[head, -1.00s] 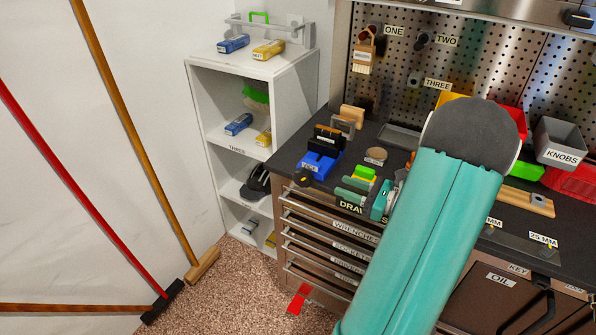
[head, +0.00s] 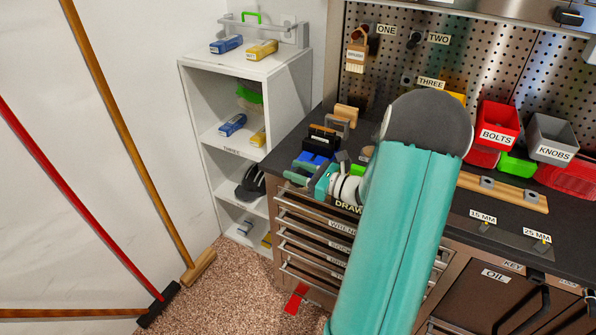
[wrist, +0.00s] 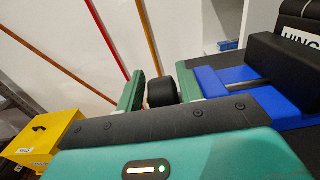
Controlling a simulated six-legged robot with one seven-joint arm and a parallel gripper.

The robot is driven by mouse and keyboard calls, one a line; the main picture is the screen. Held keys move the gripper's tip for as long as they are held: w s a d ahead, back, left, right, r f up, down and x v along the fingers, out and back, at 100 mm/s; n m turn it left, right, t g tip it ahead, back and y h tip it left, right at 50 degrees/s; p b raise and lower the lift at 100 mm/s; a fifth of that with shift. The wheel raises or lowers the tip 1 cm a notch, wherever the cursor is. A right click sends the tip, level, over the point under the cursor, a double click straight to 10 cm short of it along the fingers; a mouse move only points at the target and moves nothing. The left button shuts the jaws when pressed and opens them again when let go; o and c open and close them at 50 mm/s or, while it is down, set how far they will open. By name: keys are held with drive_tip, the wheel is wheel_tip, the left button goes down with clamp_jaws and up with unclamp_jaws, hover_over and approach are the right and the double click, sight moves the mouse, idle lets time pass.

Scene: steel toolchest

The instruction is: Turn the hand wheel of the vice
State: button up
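The blue vice (head: 309,158) stands at the left front corner of the dark bench top, with a black block behind its blue part. In the wrist view its blue body (wrist: 222,82) and a black labelled block fill the right side. The hand wheel (wrist: 161,92) is a short black cylinder at the near end of the vice. My gripper (wrist: 161,78) has its two green fingers on either side of the wheel, open, with a narrow gap at the left finger. In the head view my gripper (head: 308,180) is over the bench's front edge, and the wheel is hidden.
A white shelf unit (head: 196,100) stands left of the bench. Red and grey bins (head: 497,125) and a wooden rail (head: 500,190) are to the right. Brooms lean on the left wall. A yellow box (wrist: 45,140) shows at left in the wrist view.

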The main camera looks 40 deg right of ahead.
drive_tip(key=c, duration=0.7)
drive_tip(key=shift+w+g, duration=0.1)
drive_tip(key=shift+g, duration=0.3)
drive_tip(key=shift+w+a+g+h, duration=0.1)
drive_tip(key=shift+w+g+h, duration=0.15)
drive_tip(key=shift+g+h, duration=0.6)
drive_tip(key=g, duration=0.2)
drive_tip(key=w+g+h, duration=0.1)
drive_tip(key=g, duration=0.2)
drive_tip(key=shift+a+f, duration=0.15)
drive_tip(key=g, duration=0.1)
drive_tip(key=g+h, duration=0.1)
drive_tip(key=g, duration=0.1)
drive_tip(key=shift+w+f, duration=0.2)
drive_tip(key=shift+f, duration=0.1)
drive_tip(key=shift+f+g+h, duration=0.15)
drive_tip(key=shift+g+h, duration=0.2)
drive_tip(key=shift+g, duration=0.4)
drive_tip(key=shift+f+g+h, duration=0.15)
drive_tip(key=shift+g+h, duration=0.15)
drive_tip(key=shift+g, duration=0.4)
